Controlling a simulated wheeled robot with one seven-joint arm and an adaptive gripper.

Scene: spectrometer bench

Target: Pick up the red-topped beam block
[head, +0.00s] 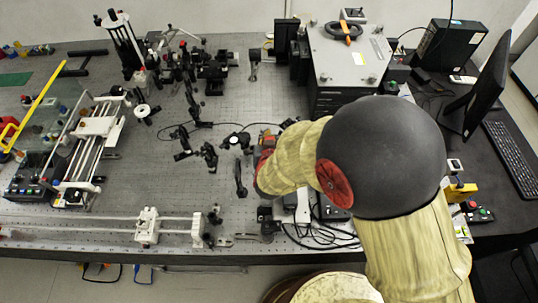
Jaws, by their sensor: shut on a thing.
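I cannot make out the red-topped beam block in the head view. My arm reaches leftward over the right part of the optical bench (110,218). Its far end bends down among dark optical mounts, and a red patch shows there that looks like part of my arm. My gripper is not visible; my arm hides the space beneath and behind it. Whatever the jaws hold is hidden too.
Small optical mounts (208,154) stand just left of my arm. A white rail carriage (147,226) sits near the front edge. Loose black cables (318,238) lie near the front. A grey instrument box (350,58) and a monitor (487,85) stand at the right.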

